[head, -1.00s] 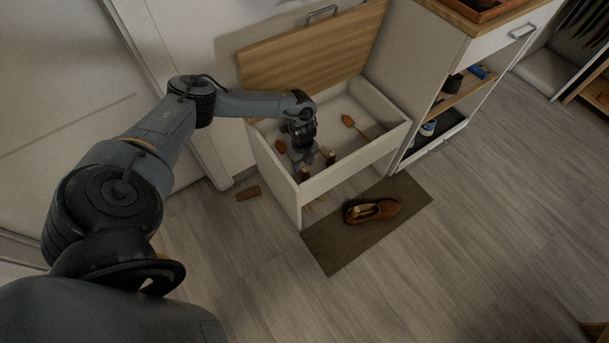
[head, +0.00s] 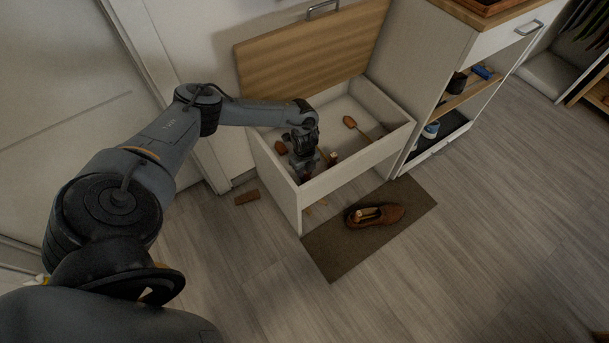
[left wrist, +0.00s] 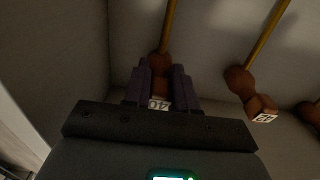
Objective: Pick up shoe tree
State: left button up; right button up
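My left gripper (head: 306,173) points down into the open storage bench (head: 352,168), near its front left corner. In the left wrist view its two fingers (left wrist: 161,80) stand either side of the brown heel of a shoe tree (left wrist: 159,104) marked 40. They look close against the heel; whether they press on it I cannot tell. A second shoe tree (left wrist: 262,108), marked 42, lies to the right, and its heel shows in the head view (head: 332,158). Brown shoe-tree toe ends (head: 349,122) and (head: 281,147) show farther back in the bench. My right gripper is out of view.
The bench's wooden lid (head: 310,50) stands raised behind. A brown shoe (head: 385,214) sits on a dark mat (head: 330,262) in front. A small brown block (head: 247,197) lies on the floor at left. A shelf unit (head: 440,75) adjoins the right side.

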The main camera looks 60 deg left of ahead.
pick_arm(q)
grip_shut()
jog(key=shift+r, duration=0.1)
notch_tip(320, 180, up, 9)
jog(key=p, duration=0.6)
jog(key=shift+r+p, duration=0.3)
jog(key=shift+r, duration=0.1)
